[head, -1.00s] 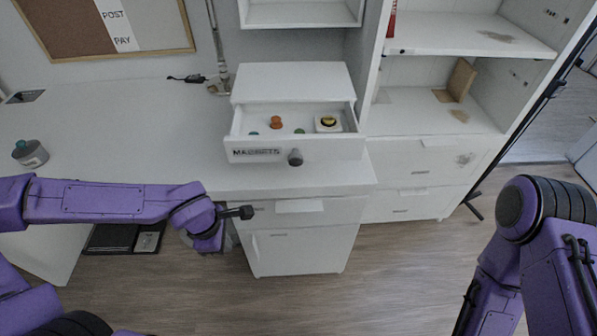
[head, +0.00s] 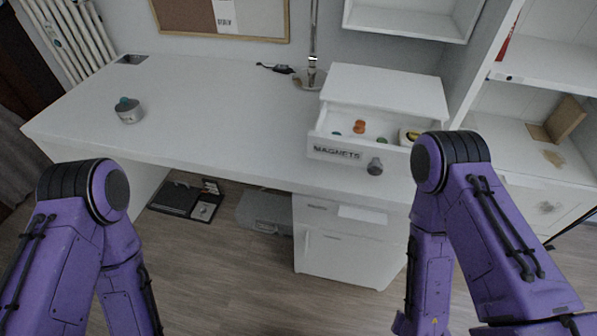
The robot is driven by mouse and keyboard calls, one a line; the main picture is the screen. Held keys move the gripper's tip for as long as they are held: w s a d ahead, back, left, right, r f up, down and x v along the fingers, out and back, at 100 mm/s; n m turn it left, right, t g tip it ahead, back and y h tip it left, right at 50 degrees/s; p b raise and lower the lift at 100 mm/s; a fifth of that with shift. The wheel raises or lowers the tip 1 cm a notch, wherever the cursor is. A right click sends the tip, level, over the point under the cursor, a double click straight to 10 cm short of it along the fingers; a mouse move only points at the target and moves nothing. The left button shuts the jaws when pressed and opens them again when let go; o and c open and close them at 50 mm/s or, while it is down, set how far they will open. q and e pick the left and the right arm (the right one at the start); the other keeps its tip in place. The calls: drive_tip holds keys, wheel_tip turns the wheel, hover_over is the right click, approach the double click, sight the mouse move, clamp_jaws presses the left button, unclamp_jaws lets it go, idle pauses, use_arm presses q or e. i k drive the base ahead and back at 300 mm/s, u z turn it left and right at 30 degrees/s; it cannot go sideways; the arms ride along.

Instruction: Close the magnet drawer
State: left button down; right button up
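The magnet drawer (head: 338,153) stands open at the front of a small white box (head: 388,90) on the desk. Its front carries a "MAGNETS" label and a round grey knob (head: 375,166). Inside are an orange magnet (head: 359,127), green pieces (head: 381,140) and a yellow-topped item partly hidden by my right arm. My two purple arms show at the lower left and lower right, both apart from the drawer in the picture plane except where the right arm overlaps its right end. Neither gripper is in view.
The white desk (head: 225,110) is mostly clear left of the box. A grey jar with a teal top (head: 129,110) stands at its left. A lamp pole (head: 313,45) rises behind. A shelf unit (head: 540,115) stands at the right. A cabinet (head: 340,240) is below the desk.

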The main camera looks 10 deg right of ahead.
sight(363, 150)
drive_tip(key=u, duration=0.75)
drive_tip(key=k, duration=1.15)
drive_tip(key=z, duration=1.35)
drive_tip(key=i, duration=0.5)
